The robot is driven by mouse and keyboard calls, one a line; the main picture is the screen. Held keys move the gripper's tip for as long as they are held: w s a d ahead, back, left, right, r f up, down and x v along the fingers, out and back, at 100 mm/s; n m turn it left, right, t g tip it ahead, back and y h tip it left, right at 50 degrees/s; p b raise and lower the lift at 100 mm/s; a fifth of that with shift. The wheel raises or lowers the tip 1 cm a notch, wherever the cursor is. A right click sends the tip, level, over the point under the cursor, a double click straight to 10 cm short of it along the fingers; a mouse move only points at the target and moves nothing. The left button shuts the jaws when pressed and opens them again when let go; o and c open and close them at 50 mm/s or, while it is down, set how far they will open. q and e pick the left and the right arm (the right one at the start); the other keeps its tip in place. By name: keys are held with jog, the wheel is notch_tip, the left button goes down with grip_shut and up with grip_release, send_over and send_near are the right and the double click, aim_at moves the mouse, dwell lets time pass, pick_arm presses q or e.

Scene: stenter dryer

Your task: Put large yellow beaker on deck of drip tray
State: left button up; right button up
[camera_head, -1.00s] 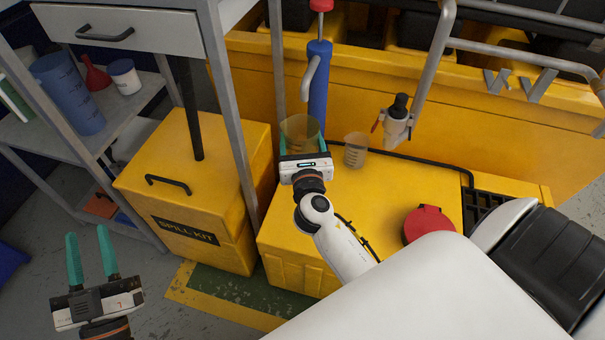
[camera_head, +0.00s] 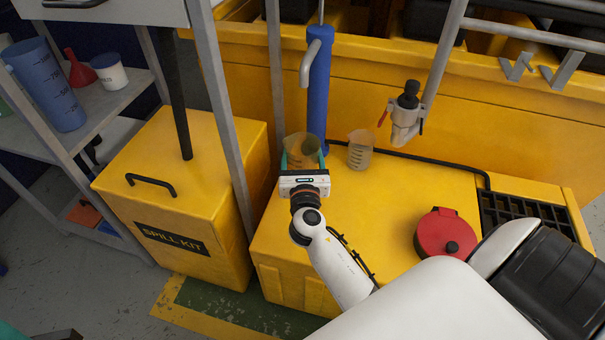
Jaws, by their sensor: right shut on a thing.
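The large yellow beaker (camera_head: 302,146), clear and amber-tinted, is at the back left of the yellow drip tray's deck (camera_head: 365,215). My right gripper (camera_head: 303,163) is shut on it, with teal fingers on either side. The gripper body hides the beaker's lower part, so I cannot tell whether its base touches the deck. A smaller amber beaker (camera_head: 360,150) stands upright on the deck just to the right, apart from it. Only a sliver of my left gripper (camera_head: 12,331) shows at the bottom left corner.
A blue pump cylinder (camera_head: 319,85) stands behind the large beaker. A tap (camera_head: 407,115) hangs over the deck's back edge. A red round cap (camera_head: 445,234) and black grating (camera_head: 520,212) are at the right. The spill kit box (camera_head: 185,190) is left, beyond a grey post (camera_head: 226,120).

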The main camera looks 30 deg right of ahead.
jog(key=shift+f+b, duration=1.15)
jog(key=shift+f, duration=0.65)
jog(key=shift+f, duration=0.15)
jog(key=o, duration=1)
jog(key=shift+c, duration=0.2)
